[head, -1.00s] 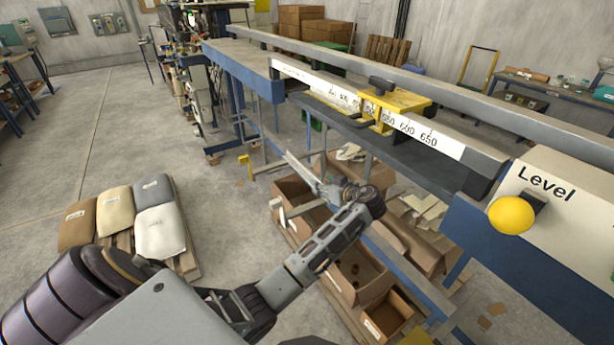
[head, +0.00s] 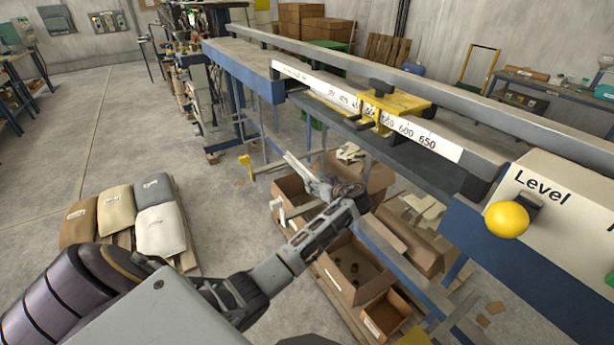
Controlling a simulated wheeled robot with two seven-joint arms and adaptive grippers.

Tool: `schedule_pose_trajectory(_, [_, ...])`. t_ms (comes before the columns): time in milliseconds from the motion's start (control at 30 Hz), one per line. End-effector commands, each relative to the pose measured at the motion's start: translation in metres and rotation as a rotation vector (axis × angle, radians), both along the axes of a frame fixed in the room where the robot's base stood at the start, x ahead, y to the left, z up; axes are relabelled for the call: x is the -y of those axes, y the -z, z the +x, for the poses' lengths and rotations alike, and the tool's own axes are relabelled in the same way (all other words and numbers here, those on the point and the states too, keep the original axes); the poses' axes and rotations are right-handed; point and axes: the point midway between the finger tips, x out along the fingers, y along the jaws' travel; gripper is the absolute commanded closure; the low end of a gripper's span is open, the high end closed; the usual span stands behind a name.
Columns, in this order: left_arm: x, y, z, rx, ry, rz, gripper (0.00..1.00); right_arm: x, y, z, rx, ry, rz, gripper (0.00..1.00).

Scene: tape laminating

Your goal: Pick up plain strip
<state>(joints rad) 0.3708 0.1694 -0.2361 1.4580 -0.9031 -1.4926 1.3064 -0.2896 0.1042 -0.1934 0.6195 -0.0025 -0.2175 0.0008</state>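No plain strip can be clearly picked out in the head view. My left gripper (head: 287,186) reaches out over the floor, in front of the blue-framed machine and above the cardboard boxes. Its two fingers are spread apart and I see nothing between them. My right gripper is not in view.
The machine's scale bar (head: 440,147) carries a yellow slider (head: 400,103). A panel marked Level with a yellow knob (head: 507,219) stands at right. Open cardboard boxes (head: 355,270) lie below my arm. Sacks (head: 118,210) lie on a pallet at left.

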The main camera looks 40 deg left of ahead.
Motion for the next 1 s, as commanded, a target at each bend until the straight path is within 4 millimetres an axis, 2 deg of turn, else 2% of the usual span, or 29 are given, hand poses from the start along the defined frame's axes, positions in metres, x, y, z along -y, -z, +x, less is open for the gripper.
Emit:
schedule_pose_trajectory(133, [0.000, 0.000, 0.000, 0.000, 0.000, 0.000, 0.55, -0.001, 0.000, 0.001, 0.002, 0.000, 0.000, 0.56])
schedule_pose_trajectory(400, [0.000, 0.000, 0.000, 0.000, 0.000, 0.000, 0.90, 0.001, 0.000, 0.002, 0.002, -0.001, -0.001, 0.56])
schedule_pose_trajectory(500, [0.000, 0.000, 0.000, 0.000, 0.000, 0.000, 1.00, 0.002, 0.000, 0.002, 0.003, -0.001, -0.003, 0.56])
schedule_pose_trajectory(767, [0.000, -0.001, 0.000, 0.001, 0.000, 0.000, 1.00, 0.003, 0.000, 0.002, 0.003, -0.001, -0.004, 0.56])
schedule_pose_trajectory(1000, [0.000, -0.015, 0.000, 0.003, -0.001, -0.001, 1.00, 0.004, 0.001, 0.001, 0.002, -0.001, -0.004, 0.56])
